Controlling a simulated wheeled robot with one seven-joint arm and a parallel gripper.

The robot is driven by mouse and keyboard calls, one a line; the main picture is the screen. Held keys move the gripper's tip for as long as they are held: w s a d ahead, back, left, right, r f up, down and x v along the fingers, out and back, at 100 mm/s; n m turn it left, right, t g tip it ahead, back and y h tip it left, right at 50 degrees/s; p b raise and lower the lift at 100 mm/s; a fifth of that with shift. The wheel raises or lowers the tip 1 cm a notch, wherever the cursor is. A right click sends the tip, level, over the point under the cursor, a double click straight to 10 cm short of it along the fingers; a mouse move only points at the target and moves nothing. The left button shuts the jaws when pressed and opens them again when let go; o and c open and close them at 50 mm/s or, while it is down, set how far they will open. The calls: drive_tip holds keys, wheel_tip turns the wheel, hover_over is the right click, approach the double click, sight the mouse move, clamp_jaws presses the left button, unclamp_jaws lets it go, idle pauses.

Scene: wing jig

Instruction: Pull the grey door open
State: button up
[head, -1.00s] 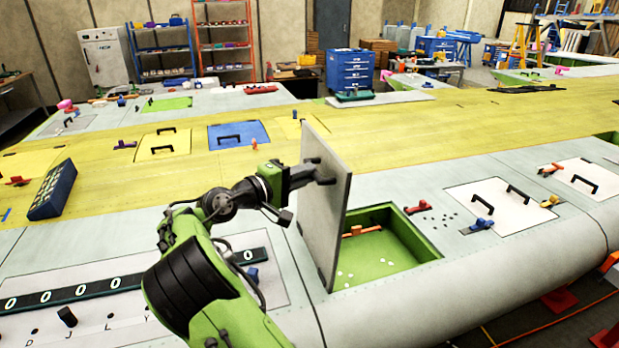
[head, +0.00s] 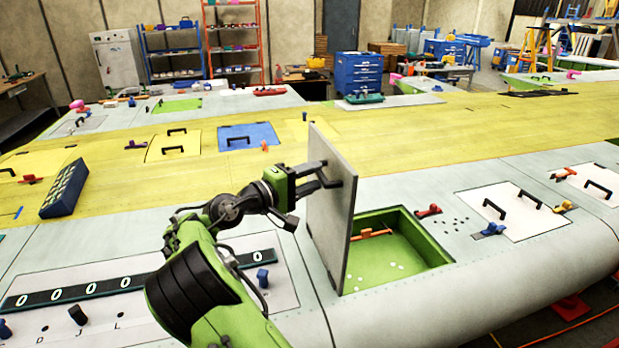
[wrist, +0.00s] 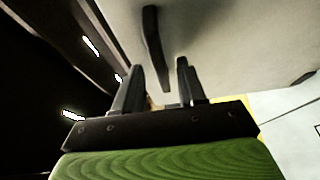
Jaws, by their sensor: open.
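The grey door (head: 328,230) stands swung up, nearly upright, at the left side of a green-lined recess (head: 398,262). Its grey panel also fills the upper part of the wrist view (wrist: 225,40). My gripper (head: 325,175) is at the upper part of the door, on the side facing the arm. In the wrist view the two fingers (wrist: 158,66) are apart, with the dark bar handle (wrist: 154,45) of the door running between and beyond them. I cannot tell whether either finger touches the handle.
Inside the recess is an orange latch piece (head: 370,233). A red latch (head: 429,211) sits beside its right rim. A white panel with handles (head: 510,210) lies further right. A number strip (head: 120,280) and knobs lie left of the door.

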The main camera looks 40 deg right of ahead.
drive_tip(key=shift+a, duration=0.1)
drive_tip(key=s+a, duration=0.1)
drive_tip(key=a, duration=1.4)
drive_tip(key=shift+s+a+r+p, duration=0.2)
drive_tip(key=shift+a+p, duration=0.1)
drive_tip(key=shift+f, duration=0.1)
